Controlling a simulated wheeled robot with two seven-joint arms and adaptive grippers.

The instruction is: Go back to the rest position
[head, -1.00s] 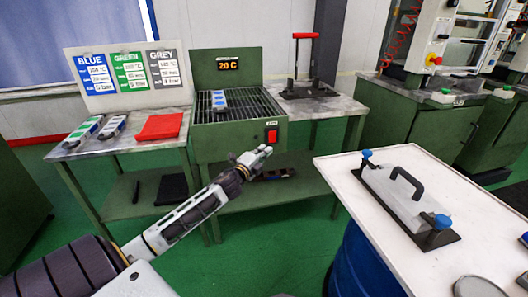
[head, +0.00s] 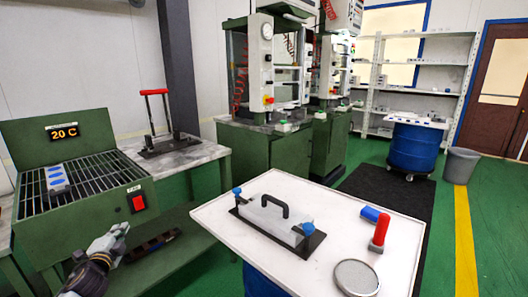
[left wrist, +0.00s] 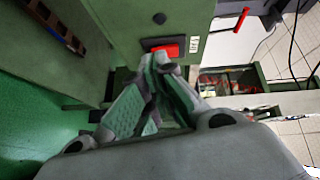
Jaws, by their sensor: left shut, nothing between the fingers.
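My left gripper (head: 118,234) is in front of the green heater, below and left of its red switch (head: 138,202). Its fingers are closed together and empty. In the left wrist view the closed fingertips (left wrist: 158,62) show just below the red switch (left wrist: 166,50). I cannot tell whether they touch it. The heater (head: 75,180) reads 20 C, and a grey-white piece with blue ovals (head: 57,177) lies on its grill. My right gripper is not in view.
A white table (head: 232,207) holds a clear mould with a black handle (head: 270,218), a red-and-blue tool (head: 379,232) and a round grey disc (head: 356,277). A red-handled press (head: 157,120) stands behind. Green machines stand further back.

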